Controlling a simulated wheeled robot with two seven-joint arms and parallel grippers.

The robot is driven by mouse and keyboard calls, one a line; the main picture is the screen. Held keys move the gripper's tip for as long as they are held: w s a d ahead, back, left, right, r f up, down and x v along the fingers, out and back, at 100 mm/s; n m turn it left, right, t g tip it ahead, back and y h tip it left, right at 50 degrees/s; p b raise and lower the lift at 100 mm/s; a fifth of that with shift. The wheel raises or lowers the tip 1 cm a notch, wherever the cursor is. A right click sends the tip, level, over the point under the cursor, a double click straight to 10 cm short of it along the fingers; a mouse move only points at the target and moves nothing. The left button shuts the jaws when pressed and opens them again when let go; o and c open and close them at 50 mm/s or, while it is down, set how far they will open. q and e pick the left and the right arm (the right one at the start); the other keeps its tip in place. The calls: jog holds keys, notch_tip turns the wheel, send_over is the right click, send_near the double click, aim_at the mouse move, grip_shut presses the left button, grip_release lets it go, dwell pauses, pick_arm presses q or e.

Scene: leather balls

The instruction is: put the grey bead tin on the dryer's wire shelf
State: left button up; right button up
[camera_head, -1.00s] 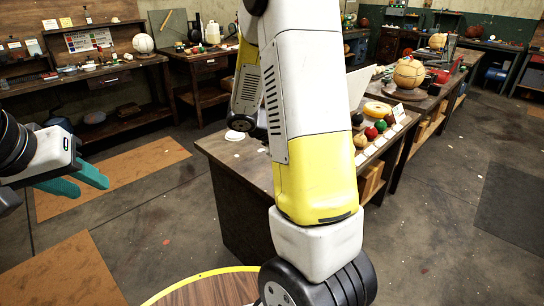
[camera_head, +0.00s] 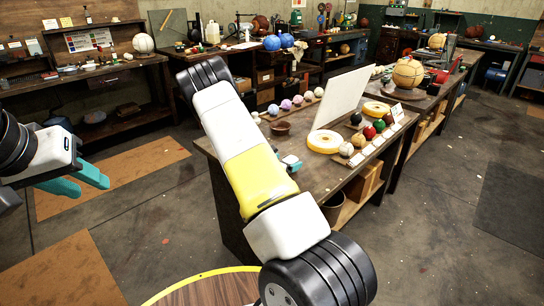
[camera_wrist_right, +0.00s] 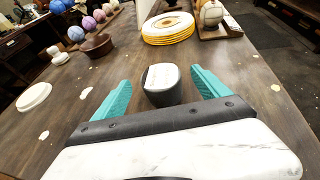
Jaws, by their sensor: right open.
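In the right wrist view, a small dark grey tin (camera_wrist_right: 160,97) with a pale top stands on the dark wooden bench (camera_wrist_right: 255,95). My right gripper (camera_wrist_right: 162,80) is open, with one teal finger on each side of the tin and visible gaps between. In the head view my right gripper (camera_head: 290,162) shows only in part beyond my arm, low over the bench, and I cannot make out the tin there. My left gripper (camera_head: 83,180) is at the far left over the floor, open and empty. I cannot identify the dryer's wire shelf in either view.
A brown bowl (camera_head: 280,128), a yellow-edged roll (camera_head: 324,141), an upright white board (camera_head: 341,97) and rows of coloured balls (camera_head: 370,131) stand on the bench. A pale disc (camera_wrist_right: 33,97) lies left of the tin. The bench surface right of the tin is mostly clear.

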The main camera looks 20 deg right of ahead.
aim_at(290, 159)
jog(key=x, duration=0.3)
jog(key=shift+w+d+f, duration=0.15)
jog(key=shift+w+d, duration=0.05)
jog(key=shift+d, duration=0.05)
jog(key=c, duration=1.7)
